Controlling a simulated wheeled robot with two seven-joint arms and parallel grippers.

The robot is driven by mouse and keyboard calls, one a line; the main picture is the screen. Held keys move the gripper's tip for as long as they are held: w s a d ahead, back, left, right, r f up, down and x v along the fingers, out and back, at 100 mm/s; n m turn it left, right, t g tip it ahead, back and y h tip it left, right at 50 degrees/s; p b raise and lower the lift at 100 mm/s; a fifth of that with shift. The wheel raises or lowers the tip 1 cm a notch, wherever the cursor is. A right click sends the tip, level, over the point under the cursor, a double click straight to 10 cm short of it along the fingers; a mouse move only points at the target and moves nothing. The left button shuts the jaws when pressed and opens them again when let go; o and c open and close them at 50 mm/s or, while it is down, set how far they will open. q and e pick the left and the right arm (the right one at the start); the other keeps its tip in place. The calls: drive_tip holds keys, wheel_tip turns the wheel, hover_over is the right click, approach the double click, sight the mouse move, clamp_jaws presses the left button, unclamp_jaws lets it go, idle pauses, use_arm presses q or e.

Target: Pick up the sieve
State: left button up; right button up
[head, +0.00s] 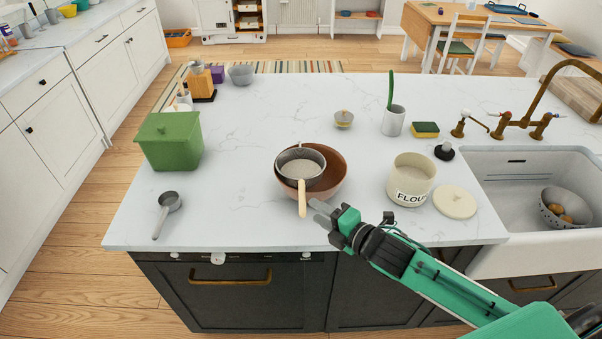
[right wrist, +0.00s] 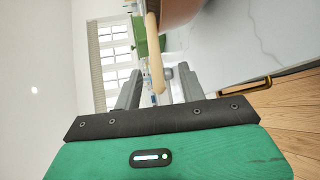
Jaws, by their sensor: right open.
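The sieve (head: 301,165) has a round mesh bowl and a pale wooden handle (head: 302,198). It rests in a brown bowl (head: 334,178) on the island counter, with its handle hanging over the bowl's front rim toward me. My right gripper (head: 318,212) is open just right of the handle's end in the head view. In the right wrist view, the handle (right wrist: 154,55) reaches down toward the space between the two fingers (right wrist: 158,92). I cannot tell whether the handle touches a finger. My left gripper is not in view.
A flour canister (head: 408,187) and its round lid (head: 455,202) stand right of the bowl, close to my right arm. A green bin (head: 170,140) and a metal scoop (head: 167,208) are at the left. The sink (head: 520,180) is at the right.

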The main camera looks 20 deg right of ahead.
sight(301, 197)
drive_tip(key=p+x, duration=0.1)
drive_tip(key=x, duration=0.1)
drive_tip(key=p+x, duration=0.1)
drive_tip(key=x, duration=0.1)
drive_tip(key=r+x, duration=0.1)
drive_tip(key=x, duration=0.1)
drive_tip(key=shift+w+d+p, duration=0.1)
drive_tip(key=shift+w+p, duration=0.05)
drive_tip(key=shift+p, duration=0.25)
drive_tip(key=shift+w+a+f, duration=0.25)
drive_tip(key=shift+w, duration=0.2)
clamp_jaws()
